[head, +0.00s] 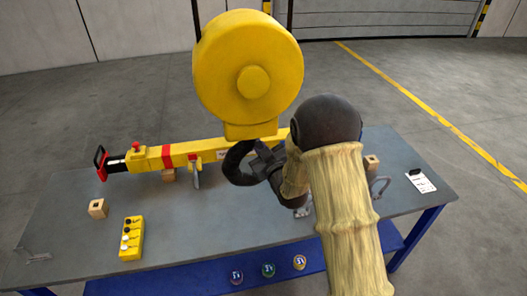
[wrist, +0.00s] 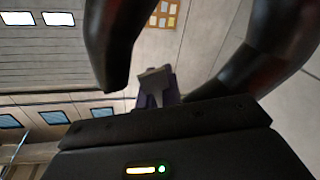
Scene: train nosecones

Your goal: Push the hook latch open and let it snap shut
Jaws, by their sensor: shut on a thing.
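A black hook (head: 232,164) hangs below a round yellow hoist block (head: 248,72) above the workbench. My gripper (head: 264,160) reaches in from the right at the hook's opening, touching or very close to it. In the wrist view, dark curved parts of the hook (wrist: 116,45) stand at the left and right. A small grey piece (wrist: 154,84) with purple sides shows between them, just beyond my gripper's black body. It seems to be the hook latch, with my jaws shut on it. The fingertips are not clear, and I cannot tell how far open the latch is.
The grey workbench (head: 75,220) lies below. A yellow beam (head: 180,153) with red bands, a yellow button box (head: 131,238), wooden blocks (head: 98,208) and a paper card (head: 421,182) are on it. Coloured balls (head: 269,270) lie on the blue lower shelf.

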